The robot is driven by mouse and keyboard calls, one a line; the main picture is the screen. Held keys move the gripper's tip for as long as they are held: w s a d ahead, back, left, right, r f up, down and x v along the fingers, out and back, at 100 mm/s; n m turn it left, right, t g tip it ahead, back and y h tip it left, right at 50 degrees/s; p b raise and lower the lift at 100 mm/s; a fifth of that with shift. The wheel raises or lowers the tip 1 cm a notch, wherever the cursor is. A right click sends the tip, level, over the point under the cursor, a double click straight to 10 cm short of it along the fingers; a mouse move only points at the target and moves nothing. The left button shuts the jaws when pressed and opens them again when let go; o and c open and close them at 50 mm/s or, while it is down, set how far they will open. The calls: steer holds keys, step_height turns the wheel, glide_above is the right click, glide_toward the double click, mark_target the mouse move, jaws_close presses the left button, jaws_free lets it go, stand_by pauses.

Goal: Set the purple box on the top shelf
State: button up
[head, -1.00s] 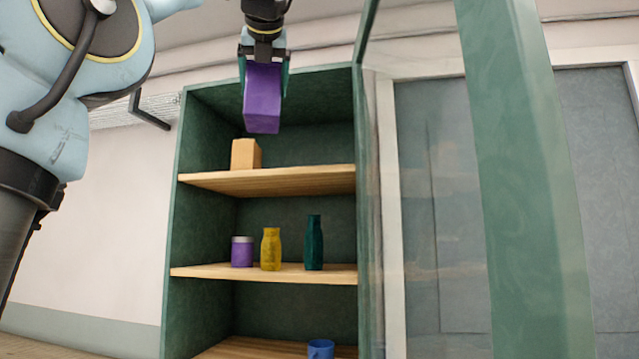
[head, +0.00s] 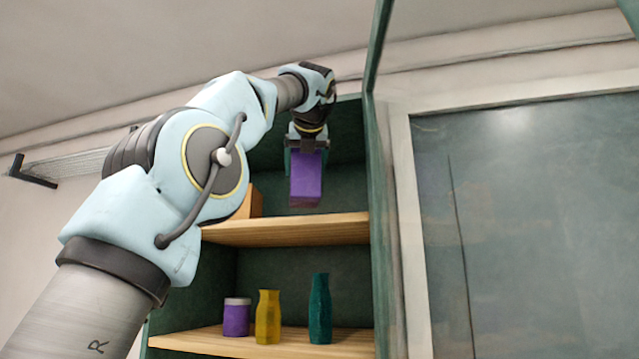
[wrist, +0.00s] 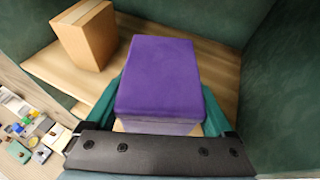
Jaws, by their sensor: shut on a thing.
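My gripper (head: 306,150) is shut on the purple box (head: 306,180), which hangs below the fingers. The box is upright in the opening of the green cabinet, above the top wooden shelf (head: 300,230). In the head view a gap shows between the box's bottom and the shelf's front edge. In the wrist view the purple box (wrist: 160,80) sits between the two green fingers, with the shelf board (wrist: 215,75) behind and below it. How far the box is over the board is hard to tell.
An orange-brown box (wrist: 86,36) stands on the top shelf to the left; my arm partly hides it in the head view. The shelf below holds a purple jar (head: 237,317), a yellow bottle (head: 268,318) and a teal bottle (head: 320,310). The top shelf's right part is clear.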

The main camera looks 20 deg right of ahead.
steer(key=w+d+p, duration=0.1)
steer(key=d, duration=0.1)
steer(key=w+d+p, duration=0.1)
steer(key=w+d, duration=0.1)
steer(key=shift+w+d+r+p, duration=0.2)
steer(key=shift+w+p, duration=0.1)
steer(key=shift+w+d+f+p, duration=0.1)
steer(key=shift+w+d+f, duration=0.15)
steer(key=shift+f, duration=0.4)
steer(key=shift+w+d+f+p, duration=0.1)
steer(key=shift+d+f+p, duration=0.1)
steer(key=shift+f, duration=0.45)
steer(key=shift+w+d+f+p, duration=0.1)
steer(key=shift+w+d+f, duration=0.15)
steer(key=shift+f, duration=0.4)
steer(key=o, duration=1.6)
steer(key=shift+s, duration=0.15)
steer(key=b+v, duration=0.2)
steer(key=v, duration=0.9)
steer(key=shift+s+a+r, duration=0.1)
steer(key=shift+s+r, duration=0.1)
steer(key=shift+s, duration=0.15)
